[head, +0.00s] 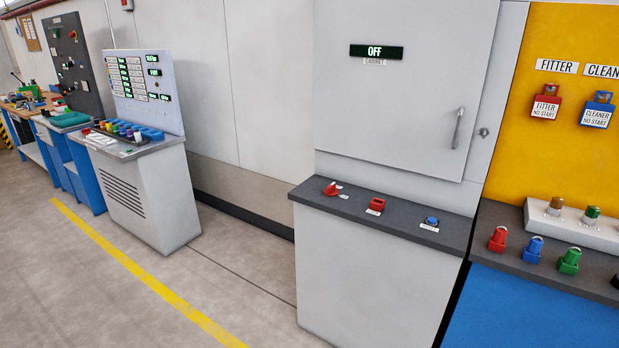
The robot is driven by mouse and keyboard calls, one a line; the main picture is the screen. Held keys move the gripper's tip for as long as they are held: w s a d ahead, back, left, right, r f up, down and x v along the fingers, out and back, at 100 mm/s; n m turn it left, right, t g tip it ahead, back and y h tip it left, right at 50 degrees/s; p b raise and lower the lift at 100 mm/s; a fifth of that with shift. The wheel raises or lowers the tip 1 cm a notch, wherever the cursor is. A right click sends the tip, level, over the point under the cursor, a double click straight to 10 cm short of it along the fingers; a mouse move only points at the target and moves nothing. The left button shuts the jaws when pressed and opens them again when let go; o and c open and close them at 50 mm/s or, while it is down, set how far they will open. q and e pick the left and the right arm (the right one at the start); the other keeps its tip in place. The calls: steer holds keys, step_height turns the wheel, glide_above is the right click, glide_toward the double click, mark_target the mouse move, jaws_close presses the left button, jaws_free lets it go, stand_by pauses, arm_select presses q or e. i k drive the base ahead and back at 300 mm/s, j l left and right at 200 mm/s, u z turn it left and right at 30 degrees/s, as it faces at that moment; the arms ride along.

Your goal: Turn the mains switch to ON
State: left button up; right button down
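A grey cabinet (400,110) stands right of the middle in the head view, with a display (376,51) reading OFF on its door. On its dark ledge (350,200) are a red rotary handle (332,189) at the left, a red block-like device (376,205) in the middle and a blue button (431,221) at the right. Small labels lie beside them, too small to read surely. The red handle looks like the mains switch, but I cannot confirm this from its label. Neither of my grippers is in view.
A yellow board (565,150) at the right holds red and blue tags, with padlocks (498,239) on the bench below. A console (140,180) with displays stands at the left, workbenches beyond. The floor (130,290) in front is clear, with a yellow line.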

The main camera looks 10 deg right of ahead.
mark_target(331, 191)
steer(key=i+z, duration=0.1)
steer(key=z, duration=0.3)
steer(key=j+z, duration=0.1)
steer(key=z, duration=0.35)
steer(key=i+j+z, duration=0.1)
steer(key=z, duration=0.3)
steer(key=i+j+z, duration=0.4)
steer(key=j, duration=0.2)
steer(key=j+z, duration=0.2)
steer(key=i+j, duration=0.05)
steer(key=j, duration=0.05)
